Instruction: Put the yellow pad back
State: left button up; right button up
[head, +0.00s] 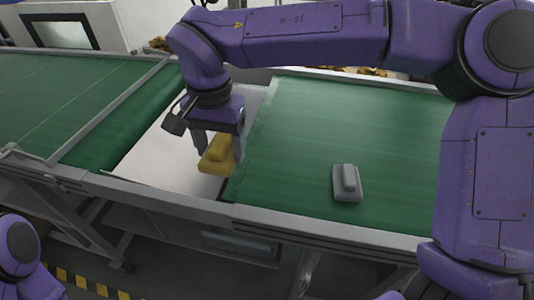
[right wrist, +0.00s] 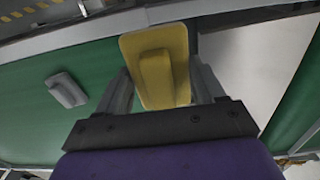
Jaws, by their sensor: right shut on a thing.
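My right gripper (head: 219,152) is shut on the yellow pad (head: 216,157), over the gap area between the two green belts. The pad is a flat block with a raised grip on its face. In the right wrist view the yellow pad (right wrist: 154,60) sits between the two fingers of the right gripper (right wrist: 160,85), tilted slightly. It appears held above the pale plate, near the left edge of the right belt; its exact height is hard to tell. My left gripper is not in view.
A grey pad (head: 347,184) of similar shape lies on the right green belt (head: 300,130); it also shows in the right wrist view (right wrist: 66,88). A pale plate (head: 160,165) lies between this belt and the left green belt (head: 60,90). Metal rails edge the belts.

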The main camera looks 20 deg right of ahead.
jog(key=shift+w+d+f, duration=0.1)
jog(key=shift+w+d, duration=0.35)
jog(key=d+f+p, duration=0.1)
jog(key=d+f, duration=0.1)
jog(key=d, duration=0.2)
jog(key=p, duration=0.2)
send_over(282, 176)
jog(key=f, duration=0.7)
jog(key=shift+w+a+f, duration=0.15)
jog(key=shift+w+f, duration=0.05)
jog(key=shift+w, duration=0.2)
jog(key=shift+s+f, duration=0.2)
jog(key=shift+f, duration=0.4)
jog(key=shift+s+f, duration=0.2)
jog(key=shift+f, duration=0.4)
jog(key=shift+s+d+f, duration=0.15)
jog(key=shift+d, duration=0.05)
jog(key=shift+w+a+f, duration=0.15)
jog(key=shift+w, duration=0.1)
jog(key=o, duration=1)
jog(key=shift+c, duration=0.2)
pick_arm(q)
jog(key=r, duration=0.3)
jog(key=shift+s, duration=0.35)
pick_arm(e)
jog(key=shift+o, duration=0.2)
jog(key=shift+s, duration=0.15)
